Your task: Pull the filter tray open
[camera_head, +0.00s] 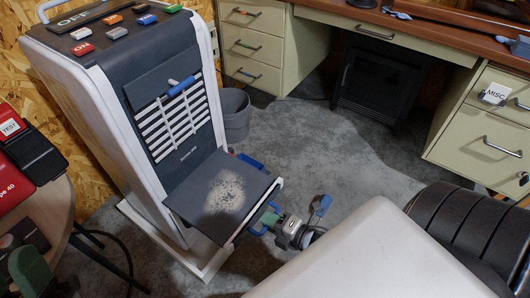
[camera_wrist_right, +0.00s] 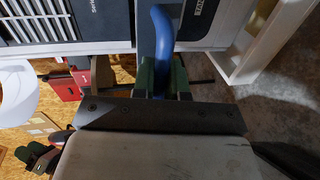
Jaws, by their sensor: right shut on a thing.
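The filter tray (camera_head: 240,188) is a dark flat panel with a pale dusty patch, sticking out from the low front of a white and dark grey machine (camera_head: 105,110). My right gripper (camera_head: 268,219) is at the tray's outer right edge, its green fingers shut on a blue handle. In the right wrist view the blue handle (camera_wrist_right: 162,38) rises between the green fingers (camera_wrist_right: 163,78). The fingers hide part of the handle.
A second blue handle (camera_head: 181,86) is on the slatted front above the tray. A grey bin (camera_head: 235,114) stands behind on the right. A round table (camera_head: 38,225) with red boxes is at left. Grey floor (camera_head: 330,150) is clear to the right, before the drawer desk (camera_head: 485,120).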

